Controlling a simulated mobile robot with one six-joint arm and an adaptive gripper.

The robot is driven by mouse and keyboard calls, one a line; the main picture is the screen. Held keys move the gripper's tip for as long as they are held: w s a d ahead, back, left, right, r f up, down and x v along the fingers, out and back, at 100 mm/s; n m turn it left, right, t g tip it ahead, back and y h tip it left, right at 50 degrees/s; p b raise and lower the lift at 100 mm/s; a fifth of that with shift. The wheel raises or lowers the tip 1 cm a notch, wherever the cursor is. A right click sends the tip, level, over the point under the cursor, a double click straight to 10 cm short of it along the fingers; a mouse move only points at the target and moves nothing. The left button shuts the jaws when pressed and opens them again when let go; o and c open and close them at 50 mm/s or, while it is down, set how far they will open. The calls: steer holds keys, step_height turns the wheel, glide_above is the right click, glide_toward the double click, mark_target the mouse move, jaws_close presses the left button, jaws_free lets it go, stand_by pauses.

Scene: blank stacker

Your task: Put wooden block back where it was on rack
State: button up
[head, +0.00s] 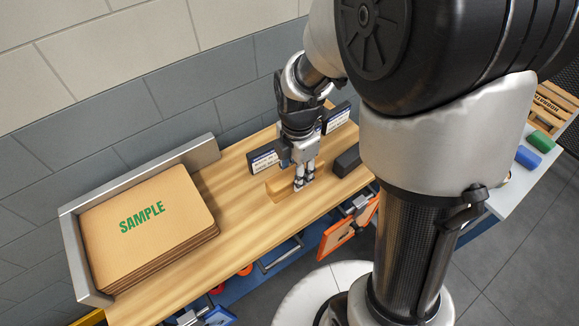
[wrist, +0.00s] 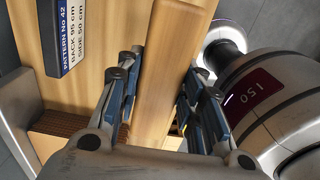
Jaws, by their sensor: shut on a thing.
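The wooden block (head: 281,188) is a long, pale piece low over the wooden worktop. My gripper (head: 304,180) points down and is shut on it. In the wrist view the block (wrist: 172,50) runs lengthwise between the two fingers of my gripper (wrist: 160,72). Whether the block touches the worktop or hangs just above it I cannot tell. I cannot make out the rack for the block with certainty.
The worktop (head: 232,178) carries a stack of brown SAMPLE boards (head: 150,228) in a grey metal corner at left. Labelled dark blocks (head: 262,158) stand behind my gripper, and a black block (head: 347,160) lies to its right. Tools hang along the front edge.

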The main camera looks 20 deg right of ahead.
step_height(320, 180, down, 8)
steer(key=shift+f+b, duration=0.1)
steer(key=shift+b, duration=1)
steer(key=shift+f, duration=0.15)
steer(key=o, duration=1.2)
steer(key=shift+o, duration=0.2)
steer(key=shift+r, duration=0.2)
step_height(320, 180, up, 12)
steer(key=p, duration=0.4)
steer(key=s+r+m+t, duration=0.4)
steer(key=s+r+m, duration=1)
steer(key=m, duration=0.7)
steer(key=shift+s+r+m+t, duration=0.2)
steer(key=shift+s+m+t, duration=0.1)
steer(key=shift+s, duration=0.25)
